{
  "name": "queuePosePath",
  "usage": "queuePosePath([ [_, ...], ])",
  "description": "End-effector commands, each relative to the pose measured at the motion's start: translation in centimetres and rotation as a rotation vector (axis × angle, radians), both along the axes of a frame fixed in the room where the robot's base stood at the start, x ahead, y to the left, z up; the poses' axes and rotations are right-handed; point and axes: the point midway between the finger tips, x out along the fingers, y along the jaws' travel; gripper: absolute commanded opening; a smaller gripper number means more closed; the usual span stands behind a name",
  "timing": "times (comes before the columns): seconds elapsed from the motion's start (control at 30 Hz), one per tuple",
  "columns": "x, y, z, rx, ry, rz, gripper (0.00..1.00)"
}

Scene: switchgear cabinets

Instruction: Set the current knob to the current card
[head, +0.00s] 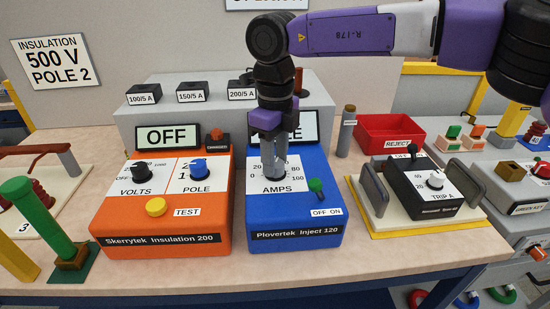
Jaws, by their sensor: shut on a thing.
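The blue Plovertek Inject 120 box (295,218) stands at the middle of the bench. Its white AMPS dial (298,168) has a scale with 20, 80 and 100 readable. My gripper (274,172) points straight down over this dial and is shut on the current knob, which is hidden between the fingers. The knob's pointer direction cannot be seen. A green OFF/ON switch (316,187) sits right of the dial. No current card can be read; a white sign (266,3) is cut off at the top.
The orange Skerrytek Insulation 200 box (165,222) stands close on the left, its display reading OFF. A TRIP A relay (432,187) and red REJECT bin (388,132) stand right. Behind is a grey stepped block (150,118). An insulation card (57,61) reads 500 V, POLE 2.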

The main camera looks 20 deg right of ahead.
Motion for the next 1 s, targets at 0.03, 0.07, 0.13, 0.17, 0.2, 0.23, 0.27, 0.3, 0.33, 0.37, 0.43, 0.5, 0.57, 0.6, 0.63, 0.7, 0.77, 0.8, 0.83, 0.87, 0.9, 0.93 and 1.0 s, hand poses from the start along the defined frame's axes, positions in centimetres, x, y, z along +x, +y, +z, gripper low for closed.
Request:
queuePosePath([
  [0.03,0.06,-0.15,0.1,-0.002,-0.002,-0.046,0.0],
  [0.07,0.05,-0.15,0.09,-0.002,-0.002,-0.074,0.0],
  [0.13,0.05,-0.14,0.09,-0.002,-0.002,-0.141,0.0],
  [0.17,0.05,-0.14,0.08,-0.002,-0.001,-0.169,0.0],
  [0.2,0.04,-0.13,0.08,-0.002,-0.001,-0.207,0.0],
  [0.23,0.04,-0.13,0.07,-0.002,-0.001,-0.236,0.0],
  [0.27,0.05,-0.12,0.08,-0.002,-0.001,-0.264,0.0],
  [0.3,0.05,-0.12,0.07,-0.002,-0.001,-0.302,0.0],
  [0.33,0.05,-0.12,0.08,-0.001,-0.002,-0.331,0.0],
  [0.37,0.06,-0.13,0.08,-0.001,-0.002,-0.359,0.0],
  [0.43,0.06,-0.14,0.08,-0.002,-0.003,-0.424,0.0],
  [0.5,0.05,-0.15,0.08,-0.002,-0.003,-0.486,0.0],
  [0.57,0.05,-0.15,0.08,-0.002,-0.003,-0.538,0.0],
  [0.6,0.05,-0.15,0.08,-0.002,-0.002,-0.57,0.0],
  [0.63,0.03,-0.15,0.08,-0.002,-0.002,-0.593,0.0],
  [0.7,0.03,-0.15,0.07,-0.002,-0.001,-0.644,0.0],
  [0.77,0.02,-0.15,0.06,-0.002,0.0,-0.683,0.0],
  [0.8,0.02,-0.15,0.06,-0.002,0.0,-0.707,0.0],
  [0.83,0.02,-0.15,0.06,-0.002,0.0,-0.724,0.0],
  [0.87,0.01,-0.15,0.06,-0.002,0.0,-0.739,0.0],
  [0.9,0.01,-0.15,0.06,-0.002,0.0,-0.758,0.0],
  [0.93,0.01,-0.15,0.07,-0.002,0.0,-0.771,0.0],
  [1.0,0.01,-0.15,0.08,-0.002,0.0,-0.797,0.0],
])
